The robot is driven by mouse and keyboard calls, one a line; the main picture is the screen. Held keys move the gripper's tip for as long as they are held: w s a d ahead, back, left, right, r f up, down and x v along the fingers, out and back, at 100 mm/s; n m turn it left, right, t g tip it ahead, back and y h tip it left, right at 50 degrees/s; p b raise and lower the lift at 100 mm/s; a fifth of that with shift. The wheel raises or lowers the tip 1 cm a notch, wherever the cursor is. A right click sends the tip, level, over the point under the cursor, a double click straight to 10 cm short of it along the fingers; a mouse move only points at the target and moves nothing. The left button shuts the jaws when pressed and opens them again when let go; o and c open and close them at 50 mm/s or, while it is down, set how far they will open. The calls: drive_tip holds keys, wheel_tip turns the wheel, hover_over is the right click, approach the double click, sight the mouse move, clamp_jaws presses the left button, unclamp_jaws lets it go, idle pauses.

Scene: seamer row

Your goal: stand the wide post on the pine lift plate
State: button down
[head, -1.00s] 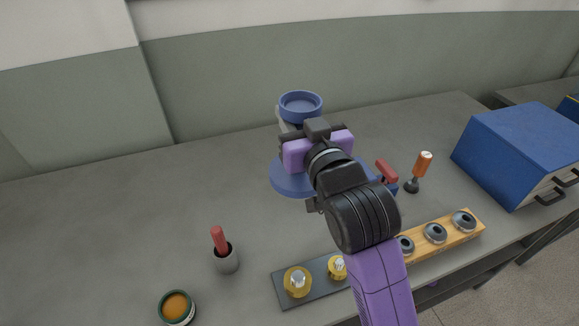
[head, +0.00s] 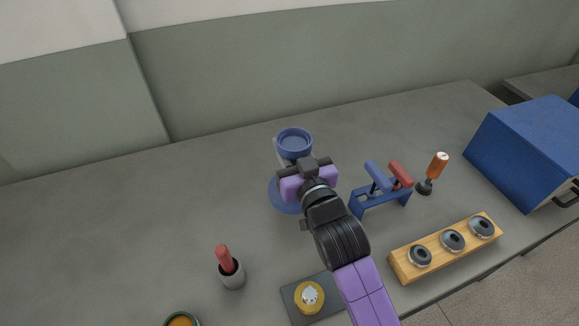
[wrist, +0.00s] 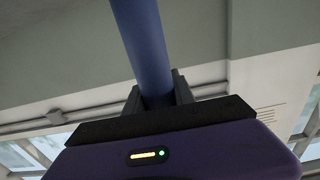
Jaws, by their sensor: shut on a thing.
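A blue post (wrist: 145,45) runs up between my gripper's dark fingers in the wrist view, and the jaws are closed on it. In the head view a blue round cup-like top (head: 294,141) shows just beyond my gripper (head: 304,164). A wider blue disc (head: 281,196) shows below it; both appear to belong to the held post, which looks roughly upright. My gripper and wrist hide its middle and part of the disc. I cannot make out the pine lift plate in either view.
A grey cup (head: 232,275) stands left.

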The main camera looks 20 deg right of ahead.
drive_tip(key=shift+f, duration=3.6)
drive_tip(key=shift+f+b, duration=0.2)
drive_tip(key=shift+b, duration=0.15)
drive_tip(key=c, duration=1)
unclamp_jaws()
drive_tip(key=shift+c, duration=0.2)
